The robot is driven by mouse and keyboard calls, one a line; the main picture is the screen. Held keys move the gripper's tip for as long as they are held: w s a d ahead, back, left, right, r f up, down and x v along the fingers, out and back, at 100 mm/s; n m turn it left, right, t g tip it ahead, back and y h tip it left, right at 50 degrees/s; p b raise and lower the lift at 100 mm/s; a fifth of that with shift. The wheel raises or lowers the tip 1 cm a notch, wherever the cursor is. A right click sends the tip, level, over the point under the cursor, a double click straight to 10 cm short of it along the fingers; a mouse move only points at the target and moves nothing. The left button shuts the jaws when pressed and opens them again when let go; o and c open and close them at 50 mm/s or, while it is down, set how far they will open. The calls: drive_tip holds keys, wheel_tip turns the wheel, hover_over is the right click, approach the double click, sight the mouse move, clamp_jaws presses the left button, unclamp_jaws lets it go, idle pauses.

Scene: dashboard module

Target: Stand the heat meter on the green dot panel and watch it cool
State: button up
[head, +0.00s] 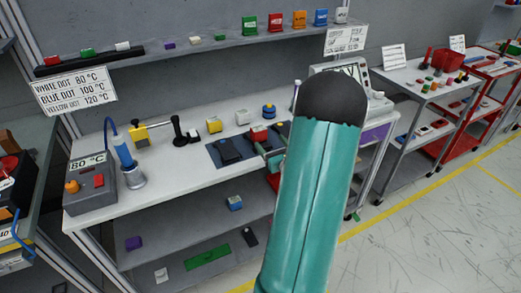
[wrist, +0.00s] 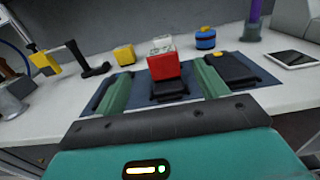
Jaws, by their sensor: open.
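My gripper (wrist: 158,76) is open, with its two green fingers spread apart over a dark blue mat (wrist: 138,85). A red block with a clear or whitish top (wrist: 164,66) shows between the fingers in the wrist view, with a black base below it. It may be the heat meter, but I see no readable display. I cannot tell whether the fingers touch it. It also shows in the head view (head: 258,133), beside my gripper. Black flat pieces lie on the mat, at the left (wrist: 104,92) and right (wrist: 232,68). No green dot is discernible on them.
A grey 80 °C station (head: 88,184) stands at the bench's left end. A yellow block (head: 214,125), a white block (head: 242,117) and a blue-yellow round object (head: 268,111) stand behind the mat. My arm hides part of the right side.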

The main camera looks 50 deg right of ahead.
drive_tip(key=w+a+r+n+t+y, duration=0.1)
drive_tip(key=w+a+r+n+y, duration=0.3)
drive_tip(key=a, duration=0.3)
drive_tip(key=w+a+r+n+y, duration=0.2)
drive_tip(key=w+a+n+y, duration=0.2)
drive_tip(key=w+a, duration=0.15)
drive_tip(key=a+r+n+g+y, duration=0.2)
drive_tip(key=a+n+g+y, duration=0.15)
drive_tip(key=a+n, duration=0.45)
drive_tip(key=a+r+n+g+y, duration=0.2)
drive_tip(key=a+n+y, duration=0.25)
drive_tip(key=a, duration=0.85)
drive_tip(key=s+a+r+n+g+h, duration=0.1)
drive_tip(key=s+a+n+g, duration=0.25)
drive_tip(key=a+n, duration=0.3)
drive_tip(key=s+a+n+g, duration=0.3)
drive_tip(key=s+a+n, duration=0.2)
drive_tip(key=a, duration=0.2)
drive_tip(key=s+r+n+h, duration=0.4)
drive_tip(key=s+n+h, duration=0.2)
drive_tip(key=n, duration=0.3)
drive_tip(key=shift+s+r+n+t+h, duration=0.2)
drive_tip(key=shift+s+n+t+h, duration=0.1)
drive_tip(key=shift+s+t, duration=0.15)
